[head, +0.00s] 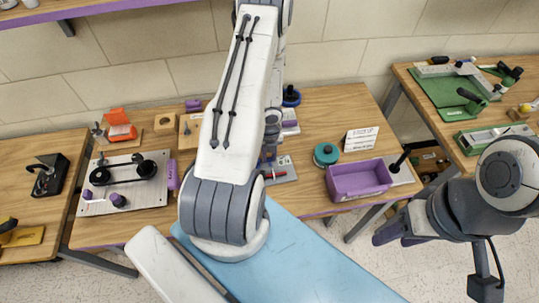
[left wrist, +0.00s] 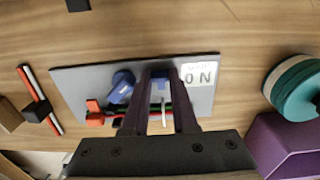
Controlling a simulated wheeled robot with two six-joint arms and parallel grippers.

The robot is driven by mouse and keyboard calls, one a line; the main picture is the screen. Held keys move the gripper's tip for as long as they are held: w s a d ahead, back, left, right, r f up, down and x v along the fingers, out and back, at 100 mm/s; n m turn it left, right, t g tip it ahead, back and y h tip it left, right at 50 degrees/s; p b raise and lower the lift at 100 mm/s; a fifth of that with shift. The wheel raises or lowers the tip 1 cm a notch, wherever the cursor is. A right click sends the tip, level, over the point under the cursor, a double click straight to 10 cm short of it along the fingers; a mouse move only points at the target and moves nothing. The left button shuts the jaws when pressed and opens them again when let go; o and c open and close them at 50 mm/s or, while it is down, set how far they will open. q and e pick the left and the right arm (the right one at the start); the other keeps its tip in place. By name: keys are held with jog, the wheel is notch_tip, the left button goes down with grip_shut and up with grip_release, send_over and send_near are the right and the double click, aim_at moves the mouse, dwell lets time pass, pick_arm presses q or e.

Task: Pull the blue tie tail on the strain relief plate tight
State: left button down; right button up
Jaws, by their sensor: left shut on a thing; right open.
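The grey strain relief plate (left wrist: 205,108) lies on the wooden bench in the left wrist view. Part of it shows in the head view (head: 285,178), beside my white arm. My left gripper (left wrist: 160,78) is over the plate, its dark purple fingers shut on a small blue piece (left wrist: 160,74), which looks like the blue tie tail. A white strip (left wrist: 163,112) shows between the fingers. A blue part (left wrist: 121,86) and a red part (left wrist: 95,113) stand on the plate to the left. The head view hides the left fingertips behind my arm. My right gripper (head: 388,236) is open and empty, off the bench.
A purple bin (head: 360,180) and a teal round spool (head: 326,154) stand right of the plate. A white label (left wrist: 199,74) is on the plate. Bare wood lies between the plate and the spool.

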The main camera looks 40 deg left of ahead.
pick_arm(q)
jog(key=shift+w+a+r+p, duration=0.1)
jog(key=shift+w+a+p, duration=0.4)
jog(key=shift+p, duration=1)
jog(key=c, duration=0.8)
grip_release()
jog(key=shift+o, duration=0.2)
jog(key=shift+s, duration=0.1)
notch_tip(320, 180, up, 7)
jog(key=p, duration=0.6)
jog(key=shift+p, duration=0.35)
